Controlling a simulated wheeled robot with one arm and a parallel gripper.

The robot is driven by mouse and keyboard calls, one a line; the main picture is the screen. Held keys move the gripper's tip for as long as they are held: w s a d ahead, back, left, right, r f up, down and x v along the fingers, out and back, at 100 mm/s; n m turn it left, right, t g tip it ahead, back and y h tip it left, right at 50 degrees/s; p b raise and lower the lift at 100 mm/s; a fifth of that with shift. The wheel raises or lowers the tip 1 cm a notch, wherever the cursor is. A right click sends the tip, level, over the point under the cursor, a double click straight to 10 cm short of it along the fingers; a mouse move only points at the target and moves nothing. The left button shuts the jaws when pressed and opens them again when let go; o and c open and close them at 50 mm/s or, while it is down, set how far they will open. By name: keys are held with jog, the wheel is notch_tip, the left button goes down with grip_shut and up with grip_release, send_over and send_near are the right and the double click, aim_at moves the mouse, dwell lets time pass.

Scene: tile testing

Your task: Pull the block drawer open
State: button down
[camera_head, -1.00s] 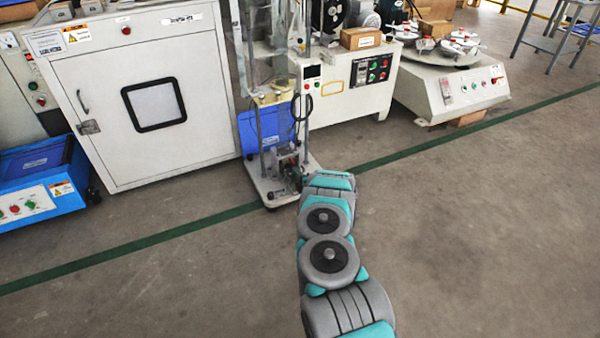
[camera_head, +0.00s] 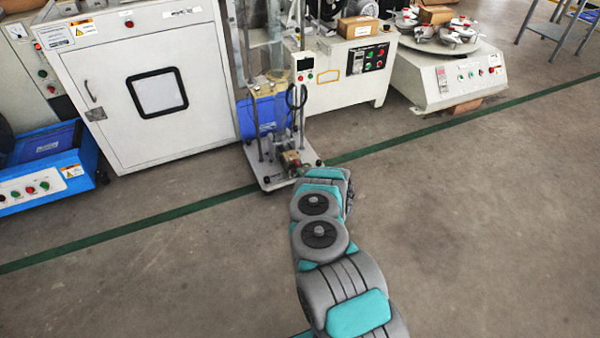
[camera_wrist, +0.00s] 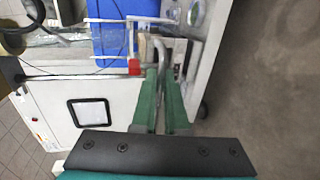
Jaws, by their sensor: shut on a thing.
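The block drawer seems to be part of the low front of the tall test stand (camera_head: 270,165), where a small brass-coloured block (camera_head: 291,159) shows. My arm reaches to this spot and hides my fingers in the head view. In the wrist view my gripper (camera_wrist: 160,74) has its two green fingers close together. They are shut on a thin grey metal bar, a bent handle (camera_wrist: 160,44) that shows just beyond the fingertips. A small red part (camera_wrist: 134,67) is left of the fingertips. I cannot tell how far the drawer is out.
A white cabinet (camera_head: 205,95) with a dark-framed window stands left of the stand. A blue box (camera_head: 262,118) sits behind the stand's rods. A blue-based unit (camera_head: 40,185) is far left, and a rotary machine (camera_head: 425,85) is at right. The floor (camera_head: 470,220) in front and right is clear.

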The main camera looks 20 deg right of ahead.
jog(key=shift+f, duration=0.1)
jog(key=c, duration=1.2)
grip_release()
jog(key=shift+c, duration=0.2)
jog(key=p+v, duration=0.1)
jog(key=v, duration=0.6)
jog(key=shift+s, duration=0.4)
jog(key=shift+w+a+r, duration=0.1)
jog(key=shift+r, duration=0.15)
